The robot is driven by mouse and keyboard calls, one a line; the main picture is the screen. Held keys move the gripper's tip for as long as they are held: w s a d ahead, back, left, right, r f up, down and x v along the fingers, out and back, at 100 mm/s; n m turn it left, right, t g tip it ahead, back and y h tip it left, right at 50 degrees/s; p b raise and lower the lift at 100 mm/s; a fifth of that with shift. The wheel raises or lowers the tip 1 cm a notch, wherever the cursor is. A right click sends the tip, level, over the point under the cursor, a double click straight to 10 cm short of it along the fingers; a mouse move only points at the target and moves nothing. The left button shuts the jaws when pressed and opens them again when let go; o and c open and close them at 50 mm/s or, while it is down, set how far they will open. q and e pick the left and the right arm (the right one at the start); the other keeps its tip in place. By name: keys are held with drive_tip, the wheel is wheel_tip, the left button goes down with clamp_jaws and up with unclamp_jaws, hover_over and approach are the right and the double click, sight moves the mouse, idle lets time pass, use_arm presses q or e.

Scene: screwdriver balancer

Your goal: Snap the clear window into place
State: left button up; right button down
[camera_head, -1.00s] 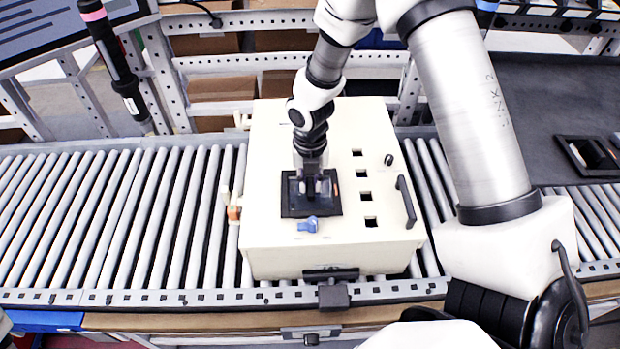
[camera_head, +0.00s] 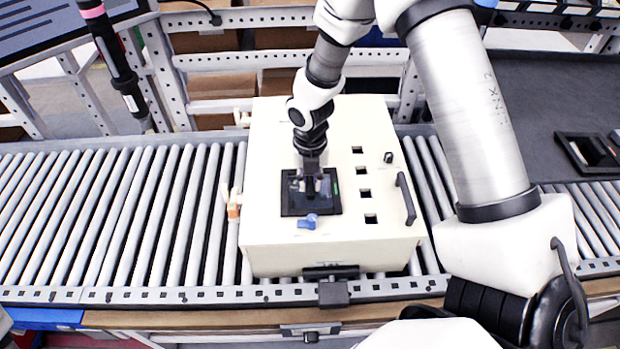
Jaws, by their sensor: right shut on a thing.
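A cream box (camera_head: 275,135) stands on the roller conveyor. A dark square window frame (camera_head: 291,208) is set in its top face, left of a column of small square holes. My right gripper (camera_head: 312,190) points down over this frame and is shut. The clear window (camera_head: 325,203) appears to be inside the frame under the gripper; its edges are hard to tell from the frame, and the fingertips partly hide it. A small green mark shows at the frame's right edge. My left gripper is not in view.
A blue knob (camera_head: 308,221) sits just in front of the frame. A black handle (camera_head: 405,199) is on the box's right side. A screwdriver (camera_head: 115,65) hangs at the upper left. A dark mat (camera_head: 560,90) with a black tray (camera_head: 590,154) lies at right. The left rollers are clear.

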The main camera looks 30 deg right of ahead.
idle(0.4)
drive_tip(key=shift+p, duration=0.45)
drive_tip(key=c, duration=1)
unclamp_jaws()
drive_tip(key=shift+f, duration=0.1)
wheel_tip(320, 180, up, 12)
drive_tip(key=shift+w, duration=0.1)
